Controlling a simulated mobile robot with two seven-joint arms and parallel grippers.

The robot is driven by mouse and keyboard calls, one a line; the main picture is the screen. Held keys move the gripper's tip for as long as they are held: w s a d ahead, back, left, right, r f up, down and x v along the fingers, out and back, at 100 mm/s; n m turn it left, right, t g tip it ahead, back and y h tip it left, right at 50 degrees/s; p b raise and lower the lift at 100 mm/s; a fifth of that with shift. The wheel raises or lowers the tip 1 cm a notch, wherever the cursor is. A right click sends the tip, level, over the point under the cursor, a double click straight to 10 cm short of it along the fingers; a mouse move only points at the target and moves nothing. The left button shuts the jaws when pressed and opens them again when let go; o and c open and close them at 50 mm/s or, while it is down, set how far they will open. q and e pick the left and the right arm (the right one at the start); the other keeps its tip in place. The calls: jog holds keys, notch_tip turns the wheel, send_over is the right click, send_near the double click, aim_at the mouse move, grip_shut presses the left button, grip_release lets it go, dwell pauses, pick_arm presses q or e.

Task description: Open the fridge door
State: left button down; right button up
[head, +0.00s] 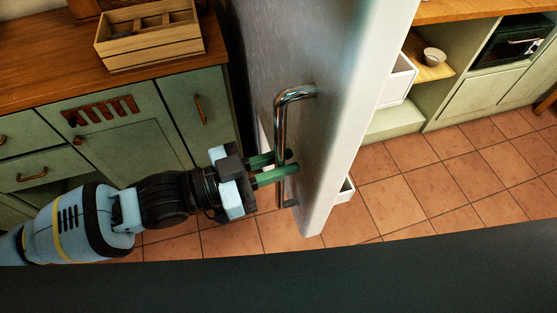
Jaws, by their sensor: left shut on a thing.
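The fridge door (355,95) stands open in the middle of the head view, seen nearly along its edge, its grey outer face to the left. A curved chrome handle (281,125) is fixed to that face. My left gripper (286,165) comes in from the left, its green fingers shut on the handle's lower part. White bins or shelves (398,80) show past the door's right edge. The rest of the fridge interior is hidden behind the door. My right gripper is not in view.
Green cabinets (125,140) with a wooden countertop (40,65) stand at the left, with a wooden crate (150,45) on top. A shelf with a white bowl (434,56) and a dark oven (512,42) are at the upper right. Tiled floor (430,185) is clear at right.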

pick_arm(q)
jog(key=shift+f, duration=0.1)
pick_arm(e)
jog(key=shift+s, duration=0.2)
pick_arm(q)
jog(key=c, duration=1.4)
grip_release()
jog(key=shift+c, duration=0.2)
jog(key=b+v, duration=0.1)
jog(key=v, duration=0.7)
jog(key=shift+b, duration=0.3)
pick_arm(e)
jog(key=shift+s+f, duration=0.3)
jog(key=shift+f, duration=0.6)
pick_arm(q)
jog(key=shift+d, duration=0.1)
